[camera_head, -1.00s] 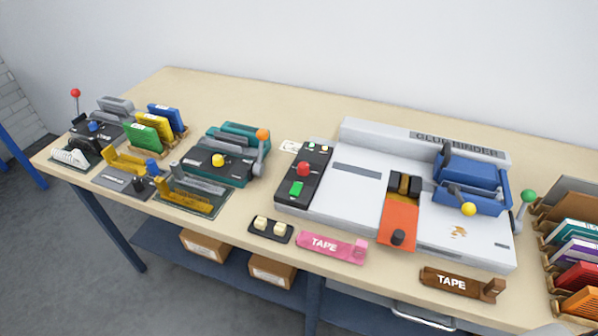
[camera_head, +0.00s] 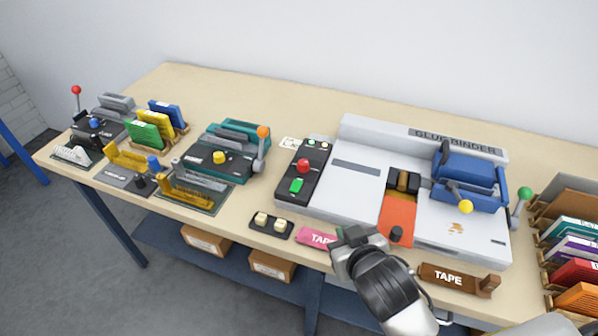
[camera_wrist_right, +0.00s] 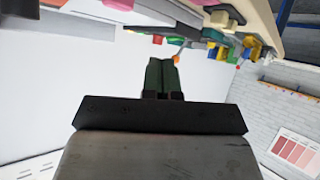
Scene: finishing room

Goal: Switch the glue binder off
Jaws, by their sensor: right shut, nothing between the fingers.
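The glue binder (camera_head: 345,185) is a long light-grey machine on the table, right of centre in the head view. Its dark control panel (camera_head: 286,206) at its left end carries a red button (camera_head: 303,166), a green button (camera_head: 296,186) and small indicators. A blue clamp (camera_head: 470,178) with a yellow knob (camera_head: 466,206) sits on its right part. My left gripper is not in view.
A teal machine (camera_head: 225,160) stands left of the binder. Folders (camera_head: 575,250) stand at far right.

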